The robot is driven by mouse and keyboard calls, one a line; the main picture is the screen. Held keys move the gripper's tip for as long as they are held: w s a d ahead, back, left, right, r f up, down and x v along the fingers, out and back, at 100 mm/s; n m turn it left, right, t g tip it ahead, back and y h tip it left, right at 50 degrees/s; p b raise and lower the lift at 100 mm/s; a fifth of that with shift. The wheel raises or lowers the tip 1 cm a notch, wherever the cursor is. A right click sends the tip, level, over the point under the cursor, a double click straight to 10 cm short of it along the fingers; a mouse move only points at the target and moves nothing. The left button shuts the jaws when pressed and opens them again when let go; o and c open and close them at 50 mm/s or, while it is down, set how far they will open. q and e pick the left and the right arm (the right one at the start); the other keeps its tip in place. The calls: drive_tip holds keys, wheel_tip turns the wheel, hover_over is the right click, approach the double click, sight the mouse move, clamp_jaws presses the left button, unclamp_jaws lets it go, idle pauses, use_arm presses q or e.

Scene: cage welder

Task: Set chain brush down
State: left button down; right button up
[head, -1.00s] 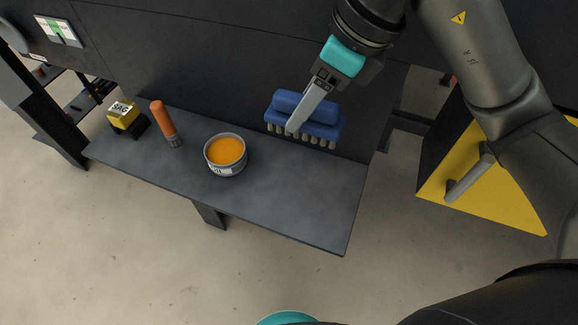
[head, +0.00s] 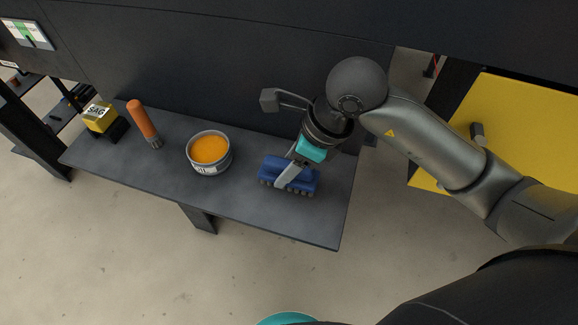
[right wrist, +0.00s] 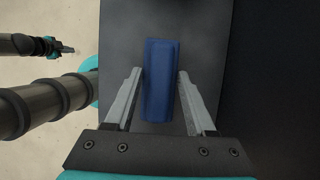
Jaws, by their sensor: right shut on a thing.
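In the right wrist view the blue body (right wrist: 160,85) lies between the fingers. My left gripper (right wrist: 62,48) shows small at the left of the right wrist view; its jaws are too small to read.
An open tin (head: 209,152) of orange stuff stands left of the brush. A dark wall (head: 230,75) rises behind the bench. A yellow panel (head: 515,125) is at right.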

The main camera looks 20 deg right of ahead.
drive_tip(key=shift+f, duration=0.55)
drive_tip(key=o, duration=1.3)
drive_tip(key=p+v, duration=0.1)
drive_tip(key=v, duration=1.1)
